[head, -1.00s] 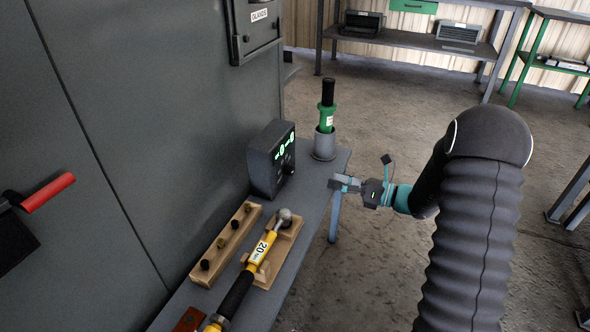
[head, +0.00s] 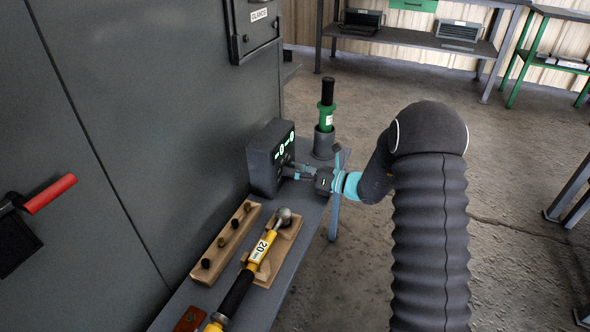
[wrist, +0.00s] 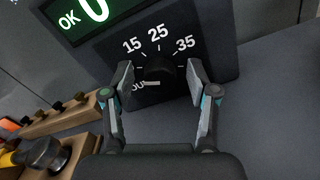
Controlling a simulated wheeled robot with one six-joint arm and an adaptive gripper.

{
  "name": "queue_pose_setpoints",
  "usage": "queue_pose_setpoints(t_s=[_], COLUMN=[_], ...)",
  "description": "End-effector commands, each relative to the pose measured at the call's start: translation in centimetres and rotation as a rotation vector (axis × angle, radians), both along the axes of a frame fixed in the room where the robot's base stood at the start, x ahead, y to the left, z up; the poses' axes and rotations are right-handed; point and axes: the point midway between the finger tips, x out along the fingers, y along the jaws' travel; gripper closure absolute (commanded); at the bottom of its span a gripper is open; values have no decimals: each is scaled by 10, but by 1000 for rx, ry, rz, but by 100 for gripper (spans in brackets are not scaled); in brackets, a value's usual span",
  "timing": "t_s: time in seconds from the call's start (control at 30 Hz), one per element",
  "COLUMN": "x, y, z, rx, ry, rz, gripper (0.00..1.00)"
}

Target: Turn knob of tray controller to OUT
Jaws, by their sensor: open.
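The tray controller (head: 264,158) is a dark box with a green lit display, standing on the narrow bench against the cabinet. In the wrist view its display (wrist: 88,14) reads OK and 0. Its black knob (wrist: 158,72) sits below the marks 15, 25 and 35, with an OUT mark partly hidden at lower left. A pale pointer line on the knob points left, near OUT. My gripper (wrist: 163,84) is open, with one finger on each side of the knob; I cannot tell whether either touches it. In the head view my gripper (head: 295,172) is at the controller's front.
A wooden block with black pegs (head: 226,243) and a yellow torque tool (head: 262,249) on a wooden stand lie in front of the controller. A green tool (head: 326,117) stands in a grey cup (head: 324,143) behind it.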

Motion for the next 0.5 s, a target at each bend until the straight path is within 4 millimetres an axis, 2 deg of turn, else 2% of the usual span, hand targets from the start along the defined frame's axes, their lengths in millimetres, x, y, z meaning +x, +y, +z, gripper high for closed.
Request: queue_pose_setpoints(t_s=[0.17, 0.27, 0.4, 0.5], x=[0, 0, 0, 0], y=[0, 0, 0, 0], z=[0, 0, 0, 0], rx=[0, 0, 0, 1], ry=[0, 0, 0, 0], rz=[0, 0, 0, 0], gripper=[41, 64, 99, 100])
